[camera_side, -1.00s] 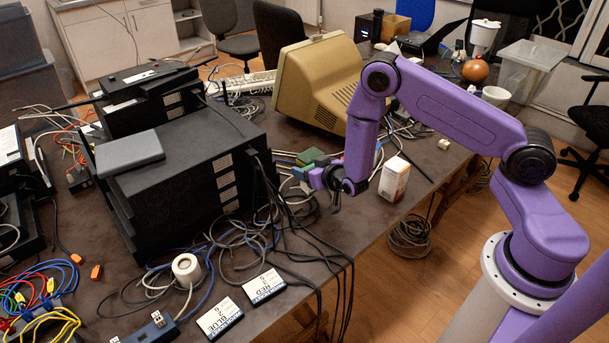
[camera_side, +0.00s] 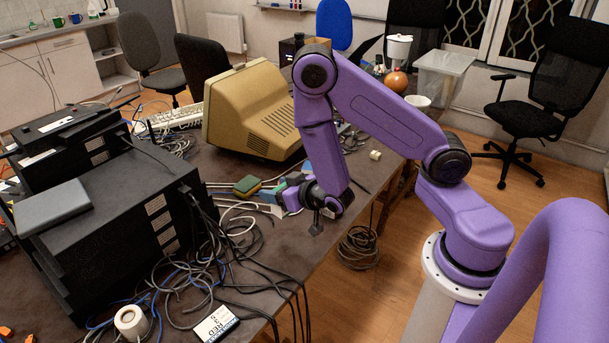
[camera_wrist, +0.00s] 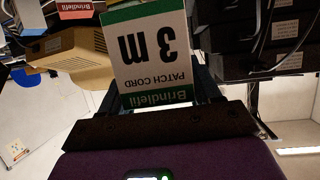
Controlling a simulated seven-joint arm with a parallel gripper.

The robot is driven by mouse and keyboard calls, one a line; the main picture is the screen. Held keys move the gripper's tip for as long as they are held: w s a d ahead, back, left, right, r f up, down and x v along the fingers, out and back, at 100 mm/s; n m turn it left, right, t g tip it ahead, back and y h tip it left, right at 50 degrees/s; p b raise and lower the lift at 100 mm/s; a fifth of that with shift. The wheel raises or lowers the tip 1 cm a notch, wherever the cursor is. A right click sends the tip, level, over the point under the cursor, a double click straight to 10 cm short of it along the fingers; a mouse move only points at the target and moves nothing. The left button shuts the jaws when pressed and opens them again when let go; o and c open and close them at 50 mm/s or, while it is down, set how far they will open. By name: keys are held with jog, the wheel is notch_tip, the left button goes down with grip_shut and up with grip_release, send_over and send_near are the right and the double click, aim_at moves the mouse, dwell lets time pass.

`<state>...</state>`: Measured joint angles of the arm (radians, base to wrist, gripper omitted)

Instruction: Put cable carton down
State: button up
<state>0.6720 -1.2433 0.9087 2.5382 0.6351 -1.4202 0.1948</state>
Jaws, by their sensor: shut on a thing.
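The cable carton (camera_wrist: 150,50), white with green bands and marked "PATCH CORD 3 m", is upside down in the wrist view. It sits between the dark fingers of my gripper (camera_wrist: 158,92), which is shut on it. In the side view my gripper (camera_side: 317,222) is low over the right edge of the table (camera_side: 255,290), right of the black units. The carton cannot be made out clearly there, and whether it touches the table cannot be told.
A beige monitor (camera_side: 255,110) stands behind my gripper. Black rack units (camera_side: 120,215) and loose cables (camera_side: 225,240) crowd the left. A red-labelled carton (camera_wrist: 75,8) shows in the wrist view.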

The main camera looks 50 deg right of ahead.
jog(key=w+d, duration=0.3)
jog(key=d, duration=0.5)
jog(key=w+d, duration=0.4)
jog(key=d, duration=0.5)
jog(key=s+d+n+y, duration=0.1)
jog(key=s+d, duration=0.3)
jog(key=d, duration=0.4)
jog(key=s+d+y, duration=0.1)
jog(key=s+d, duration=0.2)
jog(key=d, duration=0.4)
jog(key=w+d+f, duration=0.5)
jog(key=w+f, duration=0.1)
jog(key=w, duration=0.1)
jog(key=w+d+f, duration=0.3)
jog(key=shift+w+d, duration=0.3)
jog(key=shift+w, duration=0.05)
jog(key=shift+w+d+f, duration=0.1)
jog(key=shift+w+f, duration=0.05)
jog(key=shift+f, duration=1.5)
jog(key=shift+f, duration=0.1)
jog(key=o, duration=1.1)
jog(key=shift+o, duration=0.2)
